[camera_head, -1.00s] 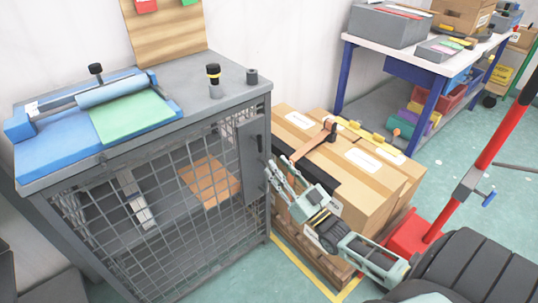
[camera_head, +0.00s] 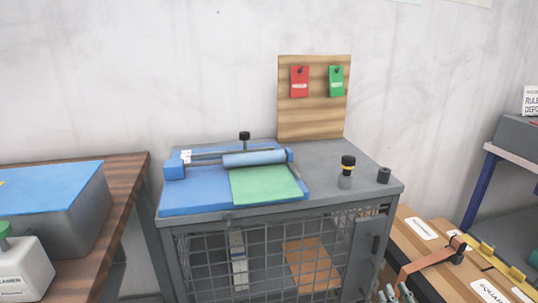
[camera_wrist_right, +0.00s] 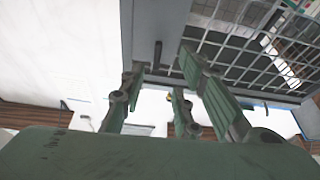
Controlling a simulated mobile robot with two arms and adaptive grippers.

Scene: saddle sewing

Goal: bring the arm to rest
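My right gripper (camera_head: 394,294) shows only by its fingertips at the bottom edge of the head view. It is beside the grey mesh cabinet (camera_head: 395,192), just right of its latch panel (camera_head: 366,250), and in front of the cardboard boxes. In the right wrist view the right gripper (camera_wrist_right: 160,68) has its fingers spread with nothing between them. The dark handle (camera_wrist_right: 158,52) of the cabinet shows beyond the fingertips, apparently apart from them. The rest of the right arm is out of the head view. My left gripper is not in view.
A blue press with a roller (camera_head: 255,158) and green sheet (camera_head: 265,184) sits on the cabinet top. A wooden board (camera_head: 312,118) holds red and green tags. A wooden table (camera_head: 120,185) stands left. Cardboard boxes (camera_head: 425,265) with a strap stand at lower right.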

